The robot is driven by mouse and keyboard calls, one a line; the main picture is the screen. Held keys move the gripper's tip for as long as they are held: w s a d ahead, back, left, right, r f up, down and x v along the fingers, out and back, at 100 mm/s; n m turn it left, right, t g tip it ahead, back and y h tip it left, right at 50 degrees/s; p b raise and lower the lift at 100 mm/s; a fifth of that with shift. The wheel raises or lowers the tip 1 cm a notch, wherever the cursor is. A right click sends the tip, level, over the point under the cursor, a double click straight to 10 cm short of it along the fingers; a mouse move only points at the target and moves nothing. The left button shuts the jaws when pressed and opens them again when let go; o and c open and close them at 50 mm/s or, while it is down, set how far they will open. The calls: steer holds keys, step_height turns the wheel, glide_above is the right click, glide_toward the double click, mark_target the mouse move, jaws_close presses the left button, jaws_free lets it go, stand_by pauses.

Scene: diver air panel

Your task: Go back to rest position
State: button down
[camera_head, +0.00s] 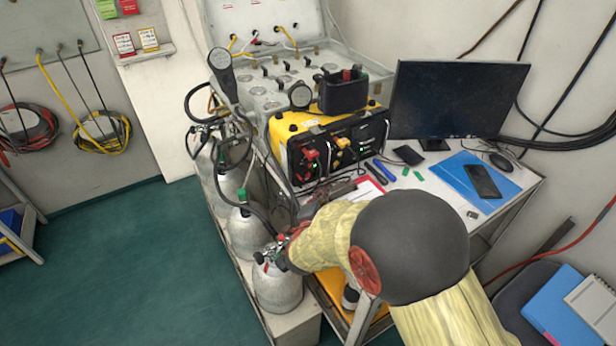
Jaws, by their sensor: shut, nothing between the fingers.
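My arm, in a yellowish sleeve with a dark round elbow, reaches in from the lower right. My gripper (340,191) shows as a dark shape beyond the forearm, partly hidden by it. It is shut and empty, over the left part of the white table (513,196), close to a red-edged clipboard (364,188) and in front of the yellow-and-black air panel (335,145). The forearm's end lies close beside the nearest gas cylinder (278,290) and its red valve; whether they touch cannot be told.
Several grey cylinders with black hoses stand left of the table. A monitor (455,97), blue folder (462,180), dark tablet (483,181) and mouse (501,162) occupy the table's right. A chair (517,300) with folders is lower right. Green floor (130,270) at left is clear.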

steer(key=s+d+r+n+g+y+p, duration=0.1)
steer(key=s+d+r+n+g+y, duration=0.2)
steer(key=r, duration=0.5)
steer(key=s+r+n+g+y, duration=0.15)
steer(key=s+r+n, duration=0.25)
steer(key=r, duration=0.4)
steer(key=s+d+r+n+g, duration=0.1)
steer(key=s+d+n, duration=0.1)
steer(key=s+d, duration=0.3)
steer(key=s+d+r+n+g+h+p, duration=0.1)
steer(key=s+d, duration=0.4)
steer(key=s, duration=0.9)
steer(key=s+d+r+n+g+h, duration=0.1)
steer(key=s+d+n+g, duration=0.2)
steer(key=s, duration=0.7)
steer(key=shift+d+n+p, duration=0.3)
steer(key=shift+d, duration=0.8)
